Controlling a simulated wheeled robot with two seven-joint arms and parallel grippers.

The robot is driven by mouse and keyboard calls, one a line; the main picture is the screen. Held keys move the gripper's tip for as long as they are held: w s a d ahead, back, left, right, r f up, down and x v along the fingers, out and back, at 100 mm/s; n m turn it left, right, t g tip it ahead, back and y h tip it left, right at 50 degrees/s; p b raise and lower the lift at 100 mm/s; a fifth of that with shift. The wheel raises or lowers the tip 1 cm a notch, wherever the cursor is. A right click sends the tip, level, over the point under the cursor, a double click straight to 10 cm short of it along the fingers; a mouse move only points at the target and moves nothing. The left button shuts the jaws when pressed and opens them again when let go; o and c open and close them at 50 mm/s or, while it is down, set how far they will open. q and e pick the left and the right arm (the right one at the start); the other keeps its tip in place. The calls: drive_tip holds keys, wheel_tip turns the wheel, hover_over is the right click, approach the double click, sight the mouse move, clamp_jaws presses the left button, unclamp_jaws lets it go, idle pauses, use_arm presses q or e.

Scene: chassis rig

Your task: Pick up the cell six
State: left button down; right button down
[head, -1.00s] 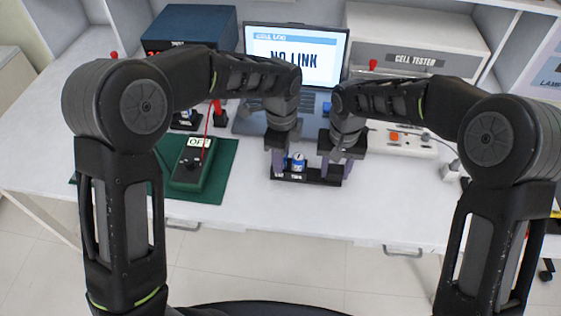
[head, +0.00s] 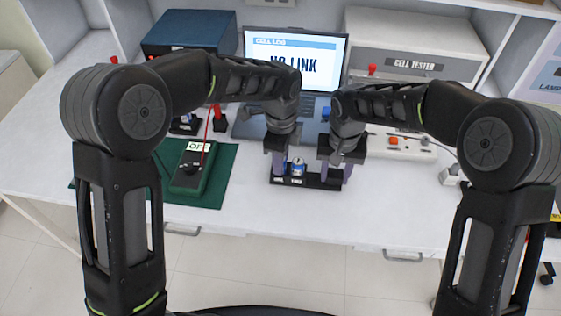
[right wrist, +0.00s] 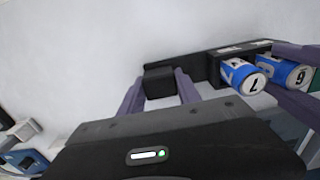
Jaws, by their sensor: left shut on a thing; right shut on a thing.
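A black cell holder (head: 310,182) stands on the white bench, and its block end shows in the right wrist view (right wrist: 159,81). A blue and white cell marked 7 (right wrist: 243,76) sits in it, also visible in the head view (head: 298,168). Beside it is a second blue and white cell (right wrist: 287,73), whose mark looks like a 6. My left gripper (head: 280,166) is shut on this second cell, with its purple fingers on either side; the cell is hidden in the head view. My right gripper (head: 336,176) is shut on the holder's block end, with its fingers (right wrist: 160,92) astride it.
A laptop (head: 295,58) reading NO LINK stands behind the holder. A green mat (head: 216,180) with a dark green meter (head: 193,168) lies left. The cell tester (head: 415,62) stands at back right. The bench in front of the holder is clear.

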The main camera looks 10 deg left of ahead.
use_arm(q)
wheel_tip(320, 180, up, 10)
drive_tip(key=shift+f, duration=0.2)
idle(0.8)
use_arm(e)
drive_tip(key=c, duration=0.8)
unclamp_jaws()
drive_tip(key=shift+o, duration=0.2)
wheel_tip(320, 180, up, 12)
